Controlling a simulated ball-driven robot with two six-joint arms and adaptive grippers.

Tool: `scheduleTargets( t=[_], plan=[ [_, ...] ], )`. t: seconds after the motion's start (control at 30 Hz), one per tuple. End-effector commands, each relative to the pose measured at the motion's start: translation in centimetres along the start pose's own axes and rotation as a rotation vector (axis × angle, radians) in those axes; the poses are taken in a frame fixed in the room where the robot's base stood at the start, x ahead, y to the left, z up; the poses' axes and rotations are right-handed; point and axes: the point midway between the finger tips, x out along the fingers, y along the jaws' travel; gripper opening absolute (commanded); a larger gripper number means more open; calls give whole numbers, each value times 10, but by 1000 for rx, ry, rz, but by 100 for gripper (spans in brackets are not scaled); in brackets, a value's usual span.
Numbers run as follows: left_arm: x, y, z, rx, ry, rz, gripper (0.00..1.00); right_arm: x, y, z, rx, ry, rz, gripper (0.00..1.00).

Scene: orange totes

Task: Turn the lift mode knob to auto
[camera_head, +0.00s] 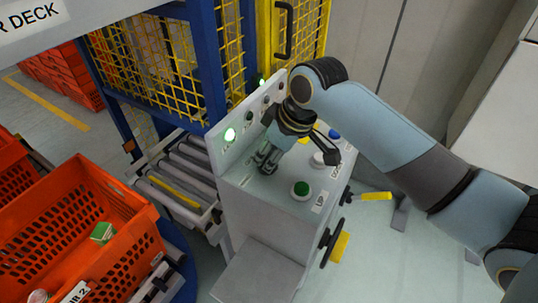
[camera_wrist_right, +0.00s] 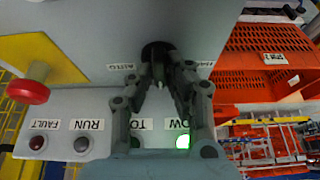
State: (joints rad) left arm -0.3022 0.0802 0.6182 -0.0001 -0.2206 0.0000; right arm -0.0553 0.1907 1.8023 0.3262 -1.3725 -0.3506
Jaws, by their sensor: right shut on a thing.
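The lift mode knob (camera_wrist_right: 154,48) is a small black knob on the grey panel in the right wrist view. Upside-down labels flank it: one at left (camera_wrist_right: 120,66) that seems to read AUTO, and one at right (camera_wrist_right: 200,63), partly hidden by a finger. My right gripper (camera_wrist_right: 162,72) is shut on the knob, one finger on each side. The knob's pointer direction is not clear. In the head view my right gripper (camera_head: 264,160) points down at the sloping console (camera_head: 262,210) and hides the knob. My left gripper is not in view.
A green button (camera_head: 300,189), a white button (camera_head: 318,160) and a blue button (camera_head: 334,134) lie beside the gripper. A red mushroom button (camera_wrist_right: 25,91) sticks out. A green lamp (camera_head: 230,135) is lit. An orange tote (camera_head: 75,235) and roller conveyor (camera_head: 180,180) are left.

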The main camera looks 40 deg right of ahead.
Motion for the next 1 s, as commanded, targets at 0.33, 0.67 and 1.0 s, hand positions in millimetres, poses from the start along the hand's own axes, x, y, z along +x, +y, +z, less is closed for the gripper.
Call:
scheduleTargets(
  t=[0.33, 0.67, 1.0],
  plan=[
    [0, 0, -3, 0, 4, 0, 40, 1, -1, 1, 33, -3, 12, 0],
    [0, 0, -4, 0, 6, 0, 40, 2, -3, 2, 223, -5, 88, 0],
    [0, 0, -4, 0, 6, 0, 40, 3, -5, 2, 491, -6, 198, 0]
  ],
)
